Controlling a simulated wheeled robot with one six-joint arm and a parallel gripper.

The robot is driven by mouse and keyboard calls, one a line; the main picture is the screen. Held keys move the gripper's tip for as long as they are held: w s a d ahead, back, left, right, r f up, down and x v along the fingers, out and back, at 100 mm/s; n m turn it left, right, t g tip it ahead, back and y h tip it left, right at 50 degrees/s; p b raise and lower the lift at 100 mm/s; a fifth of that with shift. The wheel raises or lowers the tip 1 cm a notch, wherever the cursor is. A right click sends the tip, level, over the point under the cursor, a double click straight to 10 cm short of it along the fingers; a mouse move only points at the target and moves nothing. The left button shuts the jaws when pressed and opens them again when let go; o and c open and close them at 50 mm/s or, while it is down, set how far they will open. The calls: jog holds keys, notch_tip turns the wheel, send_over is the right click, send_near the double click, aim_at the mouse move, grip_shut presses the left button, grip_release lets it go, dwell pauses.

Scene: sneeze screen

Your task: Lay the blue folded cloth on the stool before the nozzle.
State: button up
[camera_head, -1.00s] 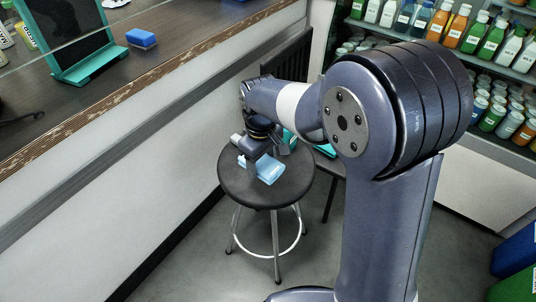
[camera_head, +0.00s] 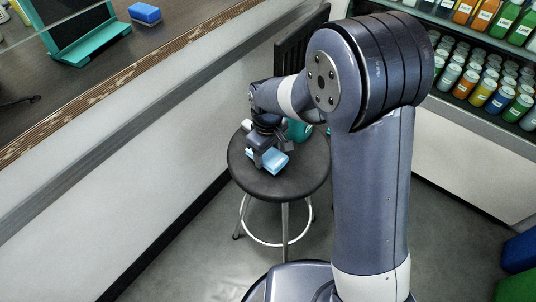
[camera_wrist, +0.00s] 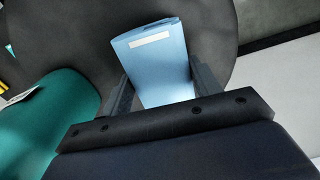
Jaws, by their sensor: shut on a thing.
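The blue folded cloth (camera_head: 275,162) is light blue. In the wrist view the cloth (camera_wrist: 158,58) shows a white label strip near its far edge. My gripper (camera_head: 264,157) points down over the stool and is shut on the cloth; its two fingers (camera_wrist: 163,92) flank it in the wrist view. The stool (camera_head: 302,185) has a round dark seat on metal legs. I cannot tell whether the cloth touches the seat. A teal object (camera_head: 298,130) stands behind my gripper, partly hidden; it is large at the left of the wrist view (camera_wrist: 58,112). I cannot make out the nozzle clearly.
A counter with a worn wooden edge (camera_head: 130,75) runs along the left, bearing a blue sponge-like block (camera_head: 145,13) and a teal-framed screen (camera_head: 90,45). Shelves of bottles (camera_head: 490,85) stand at the right. Grey floor (camera_head: 450,240) is open around the stool.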

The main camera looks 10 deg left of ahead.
aim_at(268, 152)
jog(key=shift+f, duration=0.65)
jog(key=shift+f, duration=0.15)
jog(key=o, duration=1)
jog(key=shift+c, duration=0.2)
notch_tip(268, 152, up, 12)
jog(key=p, duration=0.2)
jog(key=shift+r, duration=0.2)
